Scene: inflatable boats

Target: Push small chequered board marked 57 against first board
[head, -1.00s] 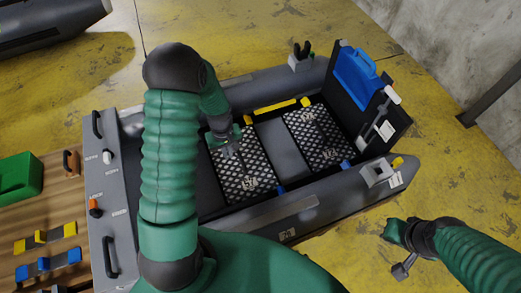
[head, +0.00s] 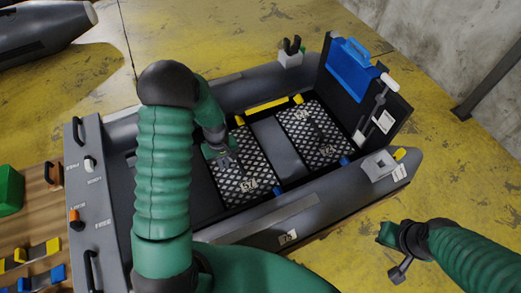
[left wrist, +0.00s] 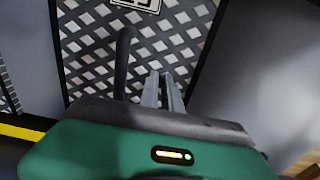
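The chequered board marked 57 (head: 252,172) lies in the grey inflatable boat (head: 280,212), left of a plain grey cross panel (head: 276,145). Its label is near its near edge. Another chequered area (head: 318,132), with two labels, lies right of the panel; I cannot tell which is the first board. My left gripper (head: 230,166) is over the left part of board 57. In the left wrist view its two grey fingers (left wrist: 163,92) are close together with nothing seen between them, beside a dark upright handle (left wrist: 122,62). Contact is unclear. My right gripper (head: 386,234) hangs outside the boat.
A blue container (head: 350,68) stands at the boat's right end. A yellow strip (head: 267,105) and blue tabs edge the boards. A control panel with switches (head: 90,200) and a wooden table (head: 45,215) lie at left. Yellow floor is free at right.

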